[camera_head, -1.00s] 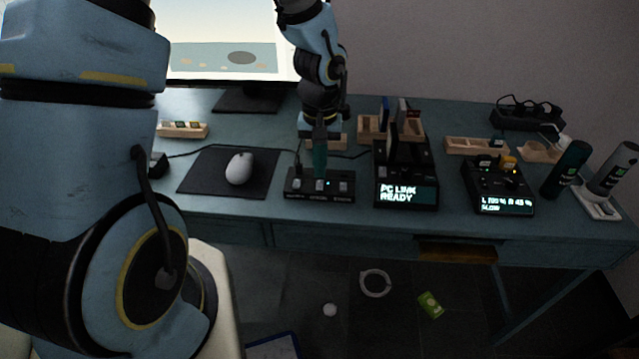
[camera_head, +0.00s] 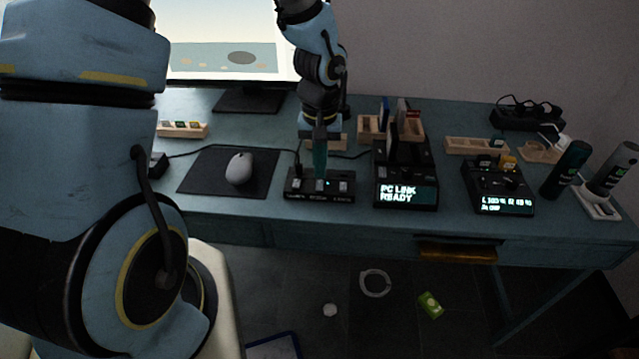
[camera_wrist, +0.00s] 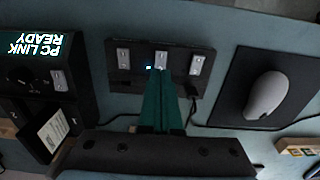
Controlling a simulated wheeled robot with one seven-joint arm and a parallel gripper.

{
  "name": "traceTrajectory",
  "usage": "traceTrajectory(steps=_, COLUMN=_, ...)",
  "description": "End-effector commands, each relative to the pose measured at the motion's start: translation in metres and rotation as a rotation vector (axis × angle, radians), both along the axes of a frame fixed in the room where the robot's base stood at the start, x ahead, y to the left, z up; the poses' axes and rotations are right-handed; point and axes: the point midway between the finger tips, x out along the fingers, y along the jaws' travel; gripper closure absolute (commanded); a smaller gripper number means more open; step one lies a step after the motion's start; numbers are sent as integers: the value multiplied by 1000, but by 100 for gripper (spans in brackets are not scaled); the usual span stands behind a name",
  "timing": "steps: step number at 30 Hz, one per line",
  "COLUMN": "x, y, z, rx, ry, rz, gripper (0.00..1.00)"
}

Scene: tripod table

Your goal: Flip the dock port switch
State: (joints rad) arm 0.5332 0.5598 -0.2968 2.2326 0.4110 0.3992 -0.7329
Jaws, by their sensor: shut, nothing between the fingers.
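A black switch box (camera_head: 320,196) with three pale rocker switches lies on the table in front of the monitor. Its labels are too small to read. In the wrist view the box (camera_wrist: 140,82) shows a left switch (camera_wrist: 123,58), a middle switch (camera_wrist: 161,60) and a right switch (camera_wrist: 197,65). A cyan light glows beside the middle one. My gripper (camera_head: 320,176) points down over the box, shut and empty. In the wrist view its teal fingertips (camera_wrist: 162,74) are at the near end of the middle switch; I cannot tell whether they touch it.
Right of the box stands a black unit (camera_head: 407,197) reading "PC LINK READY", with upright cards behind it. A white mouse (camera_head: 239,168) on a dark pad (camera_head: 205,174) lies to the left. Another display unit (camera_head: 500,202) and dark bottles stand farther right. A cable runs behind the box.

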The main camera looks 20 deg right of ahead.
Motion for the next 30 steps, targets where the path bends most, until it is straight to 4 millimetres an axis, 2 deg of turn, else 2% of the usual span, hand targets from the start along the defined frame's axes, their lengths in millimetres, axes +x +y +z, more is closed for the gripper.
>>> traceTrajectory(steps=30, x=0, y=0, z=-13, rx=0, ry=0, rz=0, gripper=100)
